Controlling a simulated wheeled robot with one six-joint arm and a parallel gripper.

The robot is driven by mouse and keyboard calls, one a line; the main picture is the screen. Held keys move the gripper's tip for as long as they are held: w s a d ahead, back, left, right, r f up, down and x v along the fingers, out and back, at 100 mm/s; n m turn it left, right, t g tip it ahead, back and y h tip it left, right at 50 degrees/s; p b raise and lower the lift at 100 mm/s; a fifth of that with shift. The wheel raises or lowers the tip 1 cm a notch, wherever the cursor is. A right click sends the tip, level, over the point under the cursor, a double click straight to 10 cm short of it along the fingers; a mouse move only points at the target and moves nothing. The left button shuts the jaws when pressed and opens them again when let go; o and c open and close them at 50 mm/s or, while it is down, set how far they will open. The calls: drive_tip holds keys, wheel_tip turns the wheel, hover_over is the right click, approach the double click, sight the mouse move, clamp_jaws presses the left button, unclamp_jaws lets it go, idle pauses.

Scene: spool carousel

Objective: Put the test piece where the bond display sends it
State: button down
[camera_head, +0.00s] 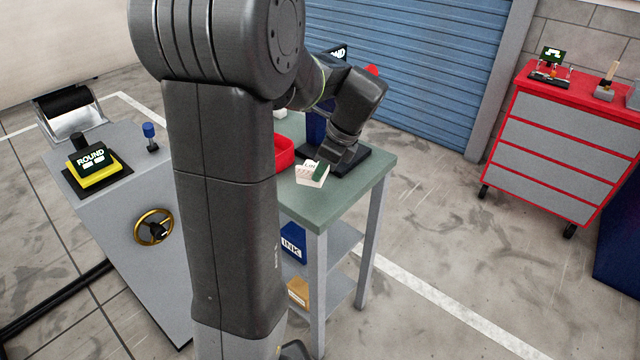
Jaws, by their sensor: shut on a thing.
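My gripper (338,158) is low over the right part of the green-topped table (365,190), partly hidden by its own wrist. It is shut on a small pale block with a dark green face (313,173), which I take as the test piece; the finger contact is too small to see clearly. The block is tilted, close to the table top; whether it touches it I cannot tell. A dark display (338,53) behind my arm shows only the end of a word, perhaps "ND"; the rest is hidden.
A red bin (284,152) is left of the block, partly behind my arm. A dark base plate (360,160) lies behind my gripper. Left, a grey cabinet carries a yellow "ROUND" display (93,163) and a handwheel (154,227). A red tool chest (560,130) stands right; floor between is clear.

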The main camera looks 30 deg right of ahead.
sight(322, 184)
drive_tip(key=shift+f, duration=2.35)
drive_tip(key=shift+f, duration=0.15)
drive_tip(key=c, duration=1.5)
unclamp_jaws()
drive_tip(key=v, duration=1.2)
